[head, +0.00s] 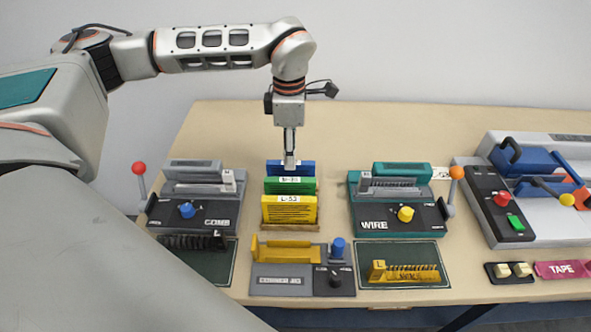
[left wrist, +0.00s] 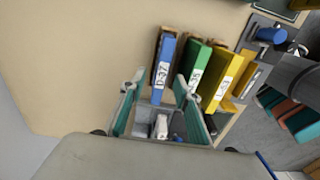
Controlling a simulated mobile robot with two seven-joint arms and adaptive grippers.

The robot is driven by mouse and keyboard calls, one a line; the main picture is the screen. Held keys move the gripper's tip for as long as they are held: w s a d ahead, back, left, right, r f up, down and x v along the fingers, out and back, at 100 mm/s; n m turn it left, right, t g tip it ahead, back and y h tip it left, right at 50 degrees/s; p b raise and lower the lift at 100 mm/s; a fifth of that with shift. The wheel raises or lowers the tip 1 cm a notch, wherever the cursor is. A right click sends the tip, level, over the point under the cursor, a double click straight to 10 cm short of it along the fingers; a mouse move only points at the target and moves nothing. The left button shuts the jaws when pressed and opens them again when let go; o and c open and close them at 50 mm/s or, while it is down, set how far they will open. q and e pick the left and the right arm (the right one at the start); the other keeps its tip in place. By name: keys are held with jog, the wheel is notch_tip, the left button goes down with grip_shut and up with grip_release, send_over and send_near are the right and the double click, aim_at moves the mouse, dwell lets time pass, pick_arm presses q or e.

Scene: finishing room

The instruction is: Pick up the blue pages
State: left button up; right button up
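The blue pages (head: 290,168) stand upright at the back of a wooden rack (head: 290,228), behind the green pages (head: 290,185) and the yellow pages (head: 289,209). In the left wrist view the blue pages (left wrist: 162,68) carry a white label and lie ahead, between the lines of the two fingers. My left gripper (head: 290,160) points straight down at the blue pages' top edge. In the left wrist view the left gripper (left wrist: 154,88) is open, its fingers apart with nothing held. Whether a finger touches the pages cannot be told. My right gripper is out of view.
A grey machine (head: 195,212) with a red-knobbed lever stands left of the rack, and a teal wire machine (head: 398,215) stands right. A yellow-and-grey device (head: 300,267) sits in front. The tabletop (head: 330,130) behind the rack is clear.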

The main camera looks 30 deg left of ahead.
pick_arm(q)
jog(key=shift+s+f, duration=0.1)
jog(key=shift+f, duration=3.1)
grip_shut()
